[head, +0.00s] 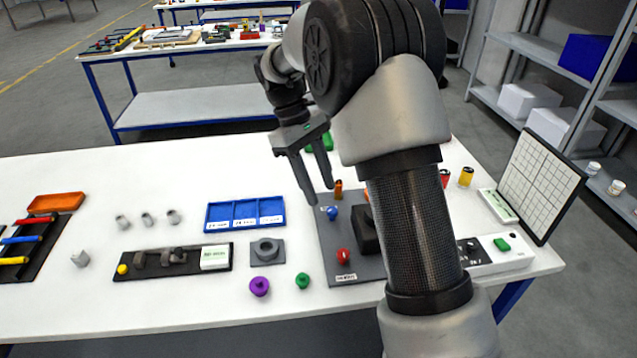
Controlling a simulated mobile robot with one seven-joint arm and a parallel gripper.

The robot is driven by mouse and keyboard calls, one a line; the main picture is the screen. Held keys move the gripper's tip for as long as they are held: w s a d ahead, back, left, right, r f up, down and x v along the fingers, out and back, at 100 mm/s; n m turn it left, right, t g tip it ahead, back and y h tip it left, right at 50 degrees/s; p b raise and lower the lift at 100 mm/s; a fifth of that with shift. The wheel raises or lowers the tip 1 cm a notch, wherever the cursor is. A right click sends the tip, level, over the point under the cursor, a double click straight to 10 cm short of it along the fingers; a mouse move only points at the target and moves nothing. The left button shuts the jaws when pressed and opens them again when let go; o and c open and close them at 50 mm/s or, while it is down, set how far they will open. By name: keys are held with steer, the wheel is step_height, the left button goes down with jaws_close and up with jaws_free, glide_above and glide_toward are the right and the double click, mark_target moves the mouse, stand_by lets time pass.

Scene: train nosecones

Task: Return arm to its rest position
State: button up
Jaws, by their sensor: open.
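My gripper (318,196) hangs above the white table with its two fingers pointing down and apart. It is open, with nothing visible between the fingers. It is over the far left edge of a dark grey board (352,274) that carries a blue knob (332,213), a red knob (343,256) and a black block. My arm is bent and its links hide part of the board and the table behind it.
The white table (180,302) holds a blue three-part tray (245,213), an orange tray (56,202), a purple knob (259,286), a green knob (302,280) and several grey cylinders. A gridded panel (542,184) stands at right. Shelves (545,60) stand beyond it.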

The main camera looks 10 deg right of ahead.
steer(key=s+d+r+m+t+p, duration=0.15)
steer(key=s+r, duration=0.25)
steer(key=r, duration=0.4)
steer(key=s+d+r+m+t+y+p, duration=0.1)
steer(key=s+r+m+t, duration=0.2)
steer(key=s, duration=0.7)
steer(key=s+d+r+m+t+y+p, duration=0.2)
steer(key=s+r+m+t, duration=0.2)
steer(key=s, duration=0.5)
steer(key=shift+s+d+r, duration=0.3)
steer(key=shift+s+r, duration=0.05)
steer(key=shift+r, duration=0.35)
steer(key=shift+s+m, duration=0.1)
steer(key=shift+m, duration=0.15)
